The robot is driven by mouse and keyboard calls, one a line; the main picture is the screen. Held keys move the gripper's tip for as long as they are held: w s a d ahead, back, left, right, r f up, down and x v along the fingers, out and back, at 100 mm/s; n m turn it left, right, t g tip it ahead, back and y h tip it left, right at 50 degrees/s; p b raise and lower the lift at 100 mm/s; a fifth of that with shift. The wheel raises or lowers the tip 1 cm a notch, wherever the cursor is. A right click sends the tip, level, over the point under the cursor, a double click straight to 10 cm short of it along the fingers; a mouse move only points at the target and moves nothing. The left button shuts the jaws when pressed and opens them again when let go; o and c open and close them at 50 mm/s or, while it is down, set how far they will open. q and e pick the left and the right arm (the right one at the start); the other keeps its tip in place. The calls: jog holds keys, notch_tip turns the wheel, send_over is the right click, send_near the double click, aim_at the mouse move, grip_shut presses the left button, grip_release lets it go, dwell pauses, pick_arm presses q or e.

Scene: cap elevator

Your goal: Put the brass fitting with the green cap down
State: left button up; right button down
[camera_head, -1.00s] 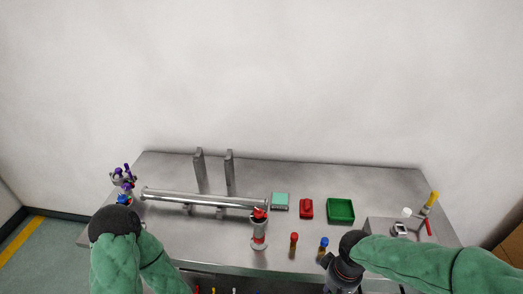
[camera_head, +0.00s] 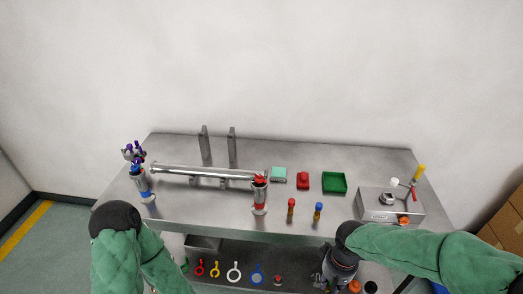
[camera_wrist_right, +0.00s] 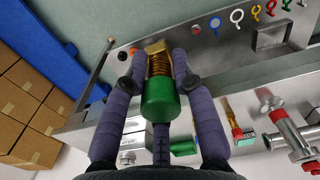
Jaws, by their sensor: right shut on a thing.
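The brass fitting (camera_wrist_right: 158,62) with its green cap (camera_wrist_right: 160,100) sits between the two dark fingers of my right gripper (camera_wrist_right: 158,80) in the right wrist view. The gripper is shut on it, with the cap toward the palm and the brass end pointing away. In the head view my right gripper (camera_head: 338,272) is low in front of the table's front edge, near the lower shelf. The fitting cannot be made out there. My left arm shows at the left, but its gripper is not visible.
The steel table (camera_head: 230,215) carries a red-capped stand (camera_head: 260,195), two small capped fittings, a green tray (camera_head: 334,182) and a grey box (camera_head: 390,208). The lower shelf (camera_head: 215,277) holds several coloured rings. Cardboard boxes (camera_wrist_right: 28,95) stand beside the table.

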jog(key=w+a+f+m+b, duration=0.1)
jog(key=w+f+b, duration=0.6)
jog(key=f, duration=0.6)
jog(key=w, duration=0.2)
jog(key=shift+w+a+f+b, duration=0.3)
jog(key=shift+w+f+b, duration=0.05)
jog(key=shift+d, duration=0.1)
